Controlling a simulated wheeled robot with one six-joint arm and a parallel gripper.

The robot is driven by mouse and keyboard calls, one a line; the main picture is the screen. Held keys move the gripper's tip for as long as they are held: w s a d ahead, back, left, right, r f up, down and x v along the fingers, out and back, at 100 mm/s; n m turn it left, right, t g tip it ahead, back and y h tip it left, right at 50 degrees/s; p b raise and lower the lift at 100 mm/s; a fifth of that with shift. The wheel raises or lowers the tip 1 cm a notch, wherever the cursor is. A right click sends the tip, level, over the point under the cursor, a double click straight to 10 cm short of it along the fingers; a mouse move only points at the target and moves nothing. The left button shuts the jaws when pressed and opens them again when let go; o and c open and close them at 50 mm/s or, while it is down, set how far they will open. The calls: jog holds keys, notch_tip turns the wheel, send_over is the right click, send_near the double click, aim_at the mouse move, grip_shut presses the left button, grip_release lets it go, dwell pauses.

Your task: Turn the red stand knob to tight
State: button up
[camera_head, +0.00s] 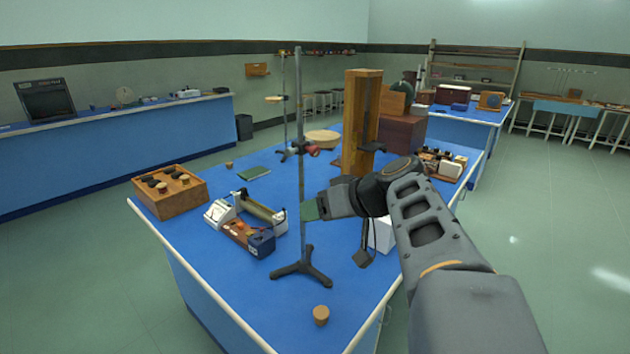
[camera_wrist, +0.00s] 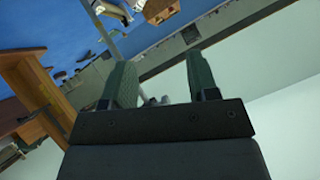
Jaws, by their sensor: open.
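The red stand knob (camera_head: 313,150) is on a clamp high on the metal rod of the stand (camera_head: 301,220). The stand is upright on its dark three-legged base near the middle of the blue bench. My gripper (camera_head: 311,210) is below the knob in the head view, with its tip close to the right of the rod. I cannot tell whether it touches the rod. In the wrist view my gripper (camera_wrist: 161,78) has its two green fingers apart with nothing held between them. I cannot make out the red knob in the wrist view.
On the blue bench (camera_head: 240,290), a wooden box (camera_head: 170,192) and instruments (camera_head: 248,238) stand left of the stand. A tall wooden frame (camera_head: 360,120) rises behind my gripper. A small cork-coloured cylinder (camera_head: 320,315) is near the front. A second stand (camera_head: 284,100) is behind.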

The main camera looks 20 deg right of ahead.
aim_at(317, 151)
jog(key=d+r+n+t+y+b, duration=0.1)
jog(key=d+r+n+t+b, duration=0.2)
jog(key=d+r+t+b, duration=0.5)
jog(key=shift+g, duration=0.5)
jog(key=p+x, duration=0.1)
jog(key=x, duration=0.3)
jog(key=d+p+x, duration=0.1)
jog(key=p+x, duration=0.1)
jog(key=x, duration=0.2)
jog(key=w+d+f+p+x, duration=0.1)
jog(key=p+x, duration=0.1)
jog(key=x, duration=0.3)
jog(key=shift+c, duration=0.2)
